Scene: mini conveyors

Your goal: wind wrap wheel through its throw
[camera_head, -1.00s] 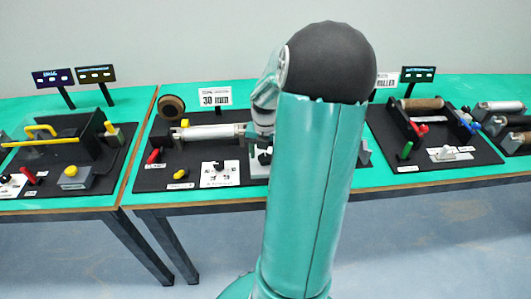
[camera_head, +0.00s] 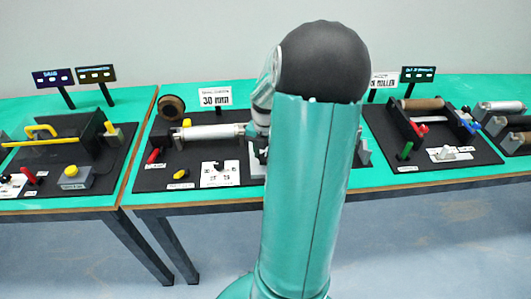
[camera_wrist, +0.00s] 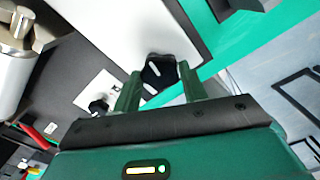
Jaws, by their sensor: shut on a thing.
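My gripper (camera_wrist: 158,88) shows in the wrist view with its two green fingers closed on a small black wheel (camera_wrist: 158,71) with white marks. The wheel sits at the edge of a pale panel (camera_wrist: 135,30); the fingers cover its sides. I cannot read the wheel's angle or tell how far it has turned. In the head view my arm hides the gripper's tips. The station there has a silver roller (camera_head: 212,132) on a black base (camera_head: 150,178), under a "30 mm" sign (camera_head: 215,97).
A second black knob (camera_wrist: 97,107) on a white plate and a red handle (camera_wrist: 38,137) lie left of the fingers in the wrist view. Other stations stand at left (camera_head: 75,150) and right (camera_head: 430,135) on green tables. Open floor lies in front.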

